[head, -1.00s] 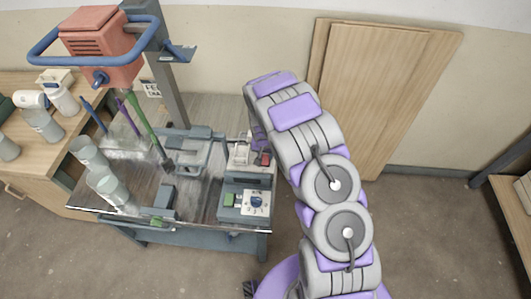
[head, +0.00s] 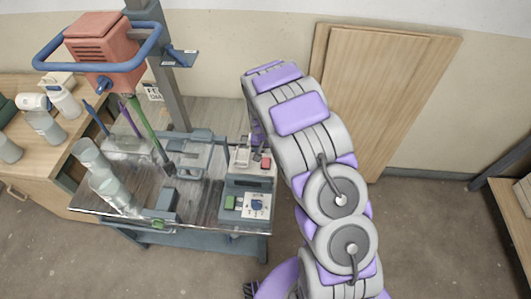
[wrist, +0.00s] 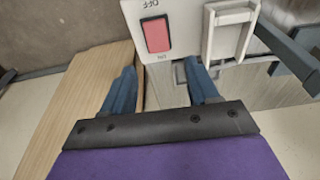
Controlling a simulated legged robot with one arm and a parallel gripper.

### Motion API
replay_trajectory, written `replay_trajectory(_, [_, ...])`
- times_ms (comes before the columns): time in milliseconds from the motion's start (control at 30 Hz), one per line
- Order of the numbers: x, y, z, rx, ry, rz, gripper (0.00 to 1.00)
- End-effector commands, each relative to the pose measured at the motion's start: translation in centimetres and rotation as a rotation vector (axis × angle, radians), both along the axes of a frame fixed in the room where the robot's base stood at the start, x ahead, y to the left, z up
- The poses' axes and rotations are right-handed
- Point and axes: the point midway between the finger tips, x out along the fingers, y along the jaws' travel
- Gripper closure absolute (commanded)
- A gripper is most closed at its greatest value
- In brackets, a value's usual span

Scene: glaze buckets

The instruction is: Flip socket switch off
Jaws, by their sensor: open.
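The socket (wrist: 185,17) is a white plate with a red rocker switch (wrist: 156,34) and a pale hinged cover or frame beside it. In the wrist view its lettering is upside down, with OFF above the switch and ON below. Which way the rocker is tipped I cannot tell. In the head view the red switch (head: 266,162) shows at the table's back right, next to the white socket part (head: 240,157). My gripper (wrist: 160,70) is open and empty. Its two blue fingers lie just below the switch in the wrist view, one on each side; contact is not clear.
The table (head: 200,210) holds a grey control box (head: 246,203) in front of the socket, glass cylinders (head: 100,175) and a red mixer (head: 103,48) on a post. A wooden panel (head: 385,90) leans on the wall behind my arm.

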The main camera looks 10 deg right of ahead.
Motion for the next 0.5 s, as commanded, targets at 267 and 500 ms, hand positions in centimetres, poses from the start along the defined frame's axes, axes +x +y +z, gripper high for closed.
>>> replay_trajectory(267, [-0.9,0.4,6.1,0.000,-0.004,0.001,0.40])
replay_trajectory(500, [-1.5,0.6,9.6,0.000,-0.001,0.001,0.40])
